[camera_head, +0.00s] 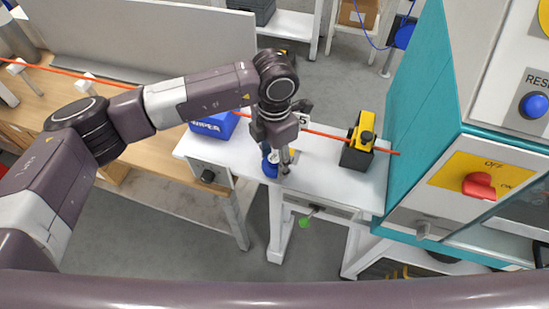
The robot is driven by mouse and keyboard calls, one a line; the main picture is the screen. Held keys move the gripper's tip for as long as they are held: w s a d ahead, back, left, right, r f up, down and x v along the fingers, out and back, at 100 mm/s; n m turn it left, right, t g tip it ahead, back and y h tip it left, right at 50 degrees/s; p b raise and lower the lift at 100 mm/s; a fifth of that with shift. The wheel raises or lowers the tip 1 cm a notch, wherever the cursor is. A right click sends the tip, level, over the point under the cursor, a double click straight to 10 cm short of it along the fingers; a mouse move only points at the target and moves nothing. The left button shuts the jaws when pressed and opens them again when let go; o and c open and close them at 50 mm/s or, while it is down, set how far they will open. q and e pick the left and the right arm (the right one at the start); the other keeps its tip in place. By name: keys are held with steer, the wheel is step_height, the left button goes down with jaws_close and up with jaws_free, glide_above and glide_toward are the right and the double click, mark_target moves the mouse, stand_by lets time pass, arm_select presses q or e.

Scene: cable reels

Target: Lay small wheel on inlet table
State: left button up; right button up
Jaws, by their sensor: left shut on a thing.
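My left gripper (283,163) reaches down over the white inlet table (325,183). It is shut on a small blue wheel (269,168), which is partly hidden by the fingers. The wheel is at or just above the table top, near its front edge; I cannot tell whether it touches. My right gripper is out of view.
A blue box with "WIPER" lettering (212,127) stands left of my gripper. A yellow and black device (359,145) stands to the right on the table. An orange cable (324,134) runs across behind. A teal machine (425,110) bounds the right side.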

arm_select(q)
steer(key=shift+f, duration=0.55)
steer(key=shift+f, duration=0.15)
steer(key=o, duration=1.2)
